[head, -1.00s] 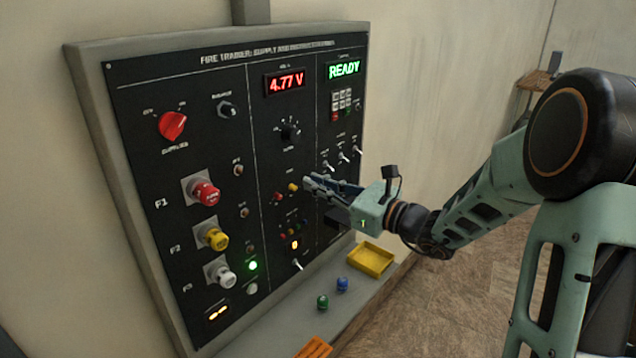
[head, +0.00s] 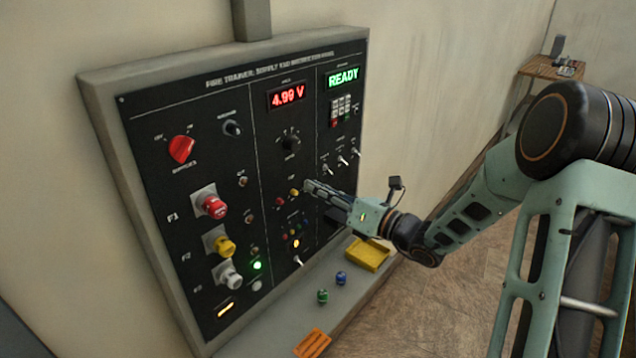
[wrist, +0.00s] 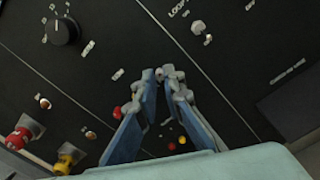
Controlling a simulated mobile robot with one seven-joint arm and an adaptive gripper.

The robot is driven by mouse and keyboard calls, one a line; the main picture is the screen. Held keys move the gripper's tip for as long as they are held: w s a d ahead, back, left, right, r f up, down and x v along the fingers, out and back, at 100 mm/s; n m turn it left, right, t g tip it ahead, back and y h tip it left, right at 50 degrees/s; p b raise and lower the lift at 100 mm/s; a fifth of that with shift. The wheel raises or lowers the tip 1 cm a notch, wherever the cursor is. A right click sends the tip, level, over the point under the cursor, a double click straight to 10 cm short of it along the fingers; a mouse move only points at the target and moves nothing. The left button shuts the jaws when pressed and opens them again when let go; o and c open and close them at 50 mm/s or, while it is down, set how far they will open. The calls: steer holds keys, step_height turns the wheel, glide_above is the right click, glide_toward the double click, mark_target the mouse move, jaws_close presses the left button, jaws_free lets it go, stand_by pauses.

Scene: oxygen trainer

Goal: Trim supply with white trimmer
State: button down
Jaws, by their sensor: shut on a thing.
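The white trimmer (wrist: 159,74) shows as a small pale knob between my fingertips in the wrist view. My gripper (head: 308,186) is shut on it at the black panel (head: 215,130). In the head view my fingers hide the trimmer. A yellow knob (head: 294,192) and a red knob (head: 279,201) sit in the same row to its left. The red supply display (head: 288,95) at the top reads 4.99 V. The green display (head: 343,76) reads READY.
Red (head: 211,206), yellow (head: 220,243) and white (head: 228,275) plugs stick out at lower left. Toggle switches (head: 343,160) are right of my fingers. A yellow tray (head: 368,254), green (head: 322,296) and blue (head: 341,278) pieces and an orange piece (head: 312,343) lie on the ledge.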

stand_by(0.4)
steer(key=c, duration=2)
jaws_free()
steer(key=shift+c, duration=0.2)
steer(key=v, duration=1.2)
